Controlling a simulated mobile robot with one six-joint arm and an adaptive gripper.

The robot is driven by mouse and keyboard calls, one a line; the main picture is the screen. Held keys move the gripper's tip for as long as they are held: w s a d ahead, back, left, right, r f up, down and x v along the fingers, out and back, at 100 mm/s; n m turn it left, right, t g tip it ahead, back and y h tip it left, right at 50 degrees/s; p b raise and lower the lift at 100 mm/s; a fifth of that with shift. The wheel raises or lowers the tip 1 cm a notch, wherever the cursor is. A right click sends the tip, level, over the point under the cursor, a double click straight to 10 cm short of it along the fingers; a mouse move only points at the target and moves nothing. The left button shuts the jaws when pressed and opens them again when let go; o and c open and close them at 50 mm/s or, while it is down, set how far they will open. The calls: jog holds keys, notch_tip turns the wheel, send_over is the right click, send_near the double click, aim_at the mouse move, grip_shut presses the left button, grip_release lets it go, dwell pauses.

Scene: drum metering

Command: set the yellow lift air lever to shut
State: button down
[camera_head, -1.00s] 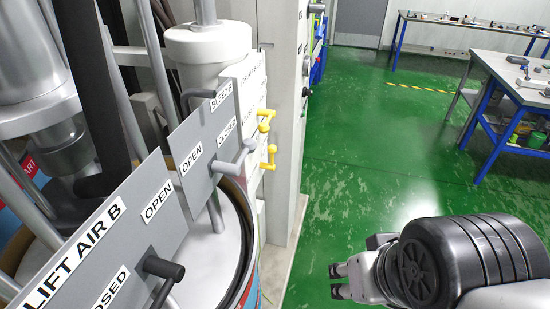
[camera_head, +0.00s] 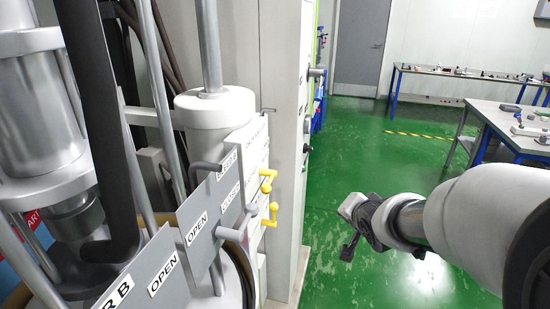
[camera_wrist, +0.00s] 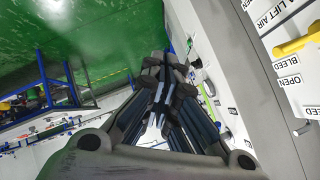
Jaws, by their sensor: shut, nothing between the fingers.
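Two yellow levers, an upper one (camera_head: 267,181) and a lower one (camera_head: 271,214), stick out from a white panel left of centre in the head view. I cannot tell there which is the lift air lever. In the wrist view a yellow lever (camera_wrist: 298,43) shows at the right edge, below a LIFT AIR label and beside the words BLEED and OPEN; part of it is cut off. My gripper (camera_head: 348,252) is right of the levers, over the green floor, apart from them. Its fingers (camera_wrist: 166,68) are shut and empty.
A grey panel (camera_head: 185,262) with OPEN labels and grey levers stands in front of the white panel, beside a drum and ram. A grey cabinet edge (camera_head: 288,235) stands right of the levers. Workbenches (camera_head: 512,125) stand at right; the green floor between is clear.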

jog(key=w+a+f+m+t+y+b, duration=0.1)
jog(key=w+a+f+m+y, duration=0.2)
jog(key=w+a+f, duration=0.3)
jog(key=w+a+f+m+t+y, duration=0.1)
jog(key=w+a+f+m+y, duration=0.2)
jog(key=w+a+f, duration=0.3)
jog(key=w+a+y, duration=0.1)
jog(key=w, duration=0.3)
jog(key=shift+w+f+m+t+y+b, duration=0.2)
jog(key=shift+m+t+y+b, duration=0.1)
jog(key=shift+t+b, duration=0.1)
